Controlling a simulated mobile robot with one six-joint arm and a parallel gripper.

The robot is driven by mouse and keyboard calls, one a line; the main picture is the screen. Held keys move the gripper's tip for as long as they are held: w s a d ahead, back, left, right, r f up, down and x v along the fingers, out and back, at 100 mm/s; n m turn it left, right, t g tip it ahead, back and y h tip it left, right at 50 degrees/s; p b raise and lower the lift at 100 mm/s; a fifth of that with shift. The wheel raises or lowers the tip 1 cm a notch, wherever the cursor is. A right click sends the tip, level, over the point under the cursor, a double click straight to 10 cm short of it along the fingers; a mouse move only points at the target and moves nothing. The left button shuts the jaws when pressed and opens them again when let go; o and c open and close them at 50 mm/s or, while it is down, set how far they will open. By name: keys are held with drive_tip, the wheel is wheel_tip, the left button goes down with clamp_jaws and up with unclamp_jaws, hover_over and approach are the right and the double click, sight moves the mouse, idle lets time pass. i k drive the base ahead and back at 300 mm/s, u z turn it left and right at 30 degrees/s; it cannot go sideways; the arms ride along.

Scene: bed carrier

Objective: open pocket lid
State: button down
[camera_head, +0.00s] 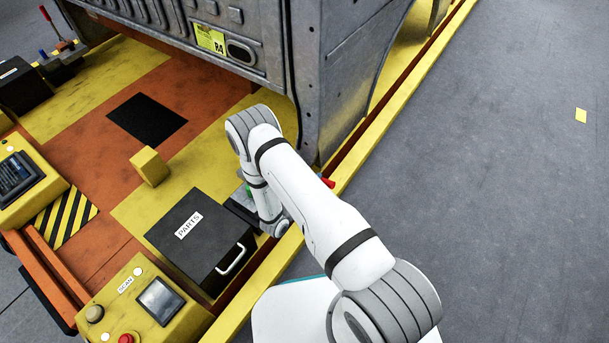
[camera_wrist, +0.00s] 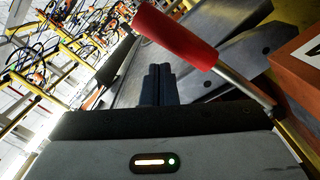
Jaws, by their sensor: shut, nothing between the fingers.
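A black box marked PARTS (camera_head: 200,248) has a flat, closed top and a pale handle (camera_head: 231,259) on its near right side in the head view. No part in view is marked as a pocket, so I cannot tell for sure that this top is the pocket lid. My gripper (camera_wrist: 160,72) shows in the wrist view with its two dark fingers together and nothing between them. A red-gripped lever (camera_wrist: 178,34) on a metal rod crosses just beyond the fingers; contact is unclear. In the head view my arm largely hides the gripper, right of the box.
A grey metal frame (camera_head: 345,75) rises behind my arm. A yellow block (camera_head: 149,167) stands on the deck. A yellow SCAN panel (camera_head: 125,310) is at the front left. Open grey floor (camera_head: 490,190) lies to the right beyond the yellow rail.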

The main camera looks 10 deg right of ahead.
sight(199, 234)
drive_tip(key=k, duration=1)
